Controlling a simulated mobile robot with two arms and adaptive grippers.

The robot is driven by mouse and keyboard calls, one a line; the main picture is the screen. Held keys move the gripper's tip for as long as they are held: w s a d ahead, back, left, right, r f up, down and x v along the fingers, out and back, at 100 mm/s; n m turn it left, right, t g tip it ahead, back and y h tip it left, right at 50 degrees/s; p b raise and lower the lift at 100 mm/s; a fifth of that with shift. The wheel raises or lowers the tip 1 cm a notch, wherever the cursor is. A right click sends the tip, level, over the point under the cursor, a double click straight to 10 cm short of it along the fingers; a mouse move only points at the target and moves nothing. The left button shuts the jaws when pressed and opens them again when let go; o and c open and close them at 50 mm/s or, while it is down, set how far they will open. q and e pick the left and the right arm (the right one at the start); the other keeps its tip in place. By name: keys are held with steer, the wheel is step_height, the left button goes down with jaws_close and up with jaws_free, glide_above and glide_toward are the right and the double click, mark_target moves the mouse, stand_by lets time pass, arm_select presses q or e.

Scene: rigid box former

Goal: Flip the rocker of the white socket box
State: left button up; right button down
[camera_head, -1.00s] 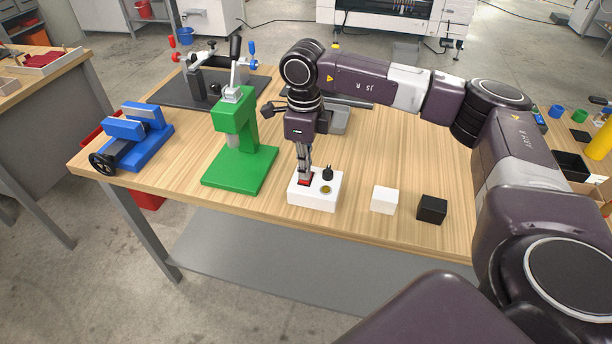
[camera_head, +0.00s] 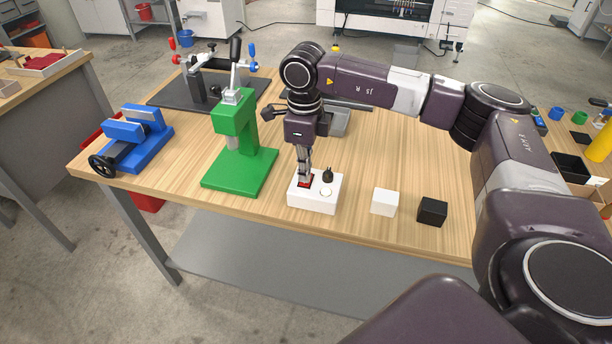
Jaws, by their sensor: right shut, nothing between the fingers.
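The white socket box (camera_head: 314,203) stands near the front edge of the wooden table. Its red rocker (camera_head: 303,185) is at the left of its top face, partly hidden by my fingertips. A small black knob (camera_head: 327,175) and a pale round disc (camera_head: 326,192) are on the right of the top. My right gripper (camera_head: 304,180) points down, shut and empty, with its tips at the rocker and seemingly touching it. I cannot make out the rocker's tilt. My left gripper is not in view.
A white cube (camera_head: 384,202) and a black cube (camera_head: 432,211) stand right of the box. A green press (camera_head: 240,150) stands to its left, with a blue vise (camera_head: 135,140) farther left. A grey tray (camera_head: 340,122) is behind my gripper. Bare wood lies between box and cubes.

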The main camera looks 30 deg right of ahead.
steer(key=shift+r+p, duration=1.8)
steer(key=shift+r, duration=1.35)
steer(key=shift+f, duration=0.1)
